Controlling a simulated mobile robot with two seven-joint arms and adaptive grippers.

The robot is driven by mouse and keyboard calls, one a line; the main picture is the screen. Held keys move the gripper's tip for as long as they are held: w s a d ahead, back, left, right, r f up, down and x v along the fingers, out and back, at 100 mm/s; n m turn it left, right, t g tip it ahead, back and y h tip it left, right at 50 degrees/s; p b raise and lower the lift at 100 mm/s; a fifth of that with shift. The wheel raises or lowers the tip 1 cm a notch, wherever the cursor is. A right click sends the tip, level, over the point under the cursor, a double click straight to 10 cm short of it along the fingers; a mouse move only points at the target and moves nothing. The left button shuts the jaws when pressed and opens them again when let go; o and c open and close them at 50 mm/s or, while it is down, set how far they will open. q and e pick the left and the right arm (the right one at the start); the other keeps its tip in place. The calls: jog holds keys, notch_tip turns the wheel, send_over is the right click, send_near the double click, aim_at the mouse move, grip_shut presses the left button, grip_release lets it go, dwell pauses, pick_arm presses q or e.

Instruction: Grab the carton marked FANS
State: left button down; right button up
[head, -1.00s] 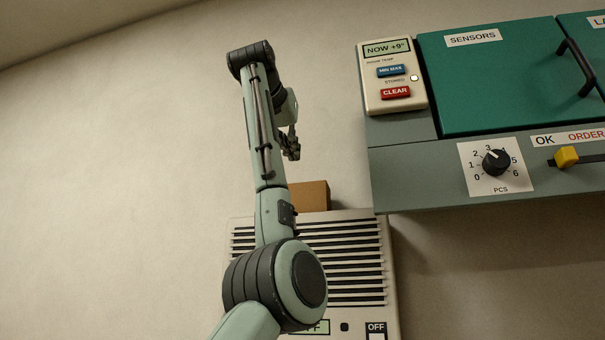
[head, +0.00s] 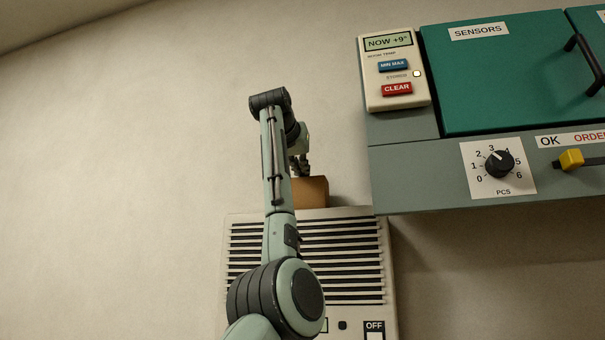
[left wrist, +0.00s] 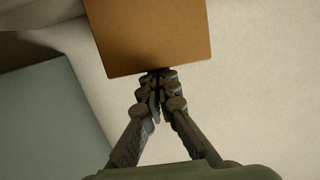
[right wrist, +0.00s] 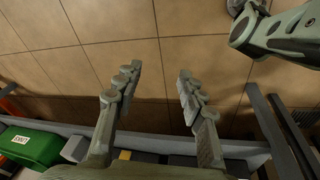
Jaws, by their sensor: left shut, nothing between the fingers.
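A plain brown carton (head: 311,192) sits on top of the slatted grey-white wall unit, partly hidden by my left arm. No FANS marking shows on the faces in view. My left gripper (head: 301,168) is just above the carton in the head view. In the left wrist view its shut, empty fingertips (left wrist: 157,80) appear at the edge of the brown carton (left wrist: 150,35); I cannot tell whether they touch it. My right gripper (right wrist: 157,72) is open and empty above a tiled floor, and is out of the head view.
The slatted unit (head: 345,262) has an OFF switch at its lower right. A grey-green cabinet (head: 420,185) with a SENSORS lid (head: 495,75) and a dial juts out on the right. The wall left of my arm is clear. A green box (right wrist: 30,146) shows in the right wrist view.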

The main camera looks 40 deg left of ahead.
pick_arm(q)
jog(key=shift+w+f, duration=0.1)
jog(key=shift+f, duration=0.45)
jog(key=v, duration=0.1)
jog(key=b+v, duration=0.1)
jog(key=v, duration=0.2)
jog(key=shift+f+b, duration=0.25)
jog(key=shift+b, duration=0.15)
pick_arm(e)
jog(key=r, duration=0.1)
jog(key=w+r, duration=0.1)
jog(key=r, duration=0.1)
jog(key=w+r, duration=0.1)
jog(key=r, duration=0.1)
jog(key=shift+w+a, duration=0.1)
jog(key=shift+a, duration=0.15)
pick_arm(q)
jog(key=shift+r, duration=0.15)
pick_arm(e)
jog(key=shift+r, duration=0.15)
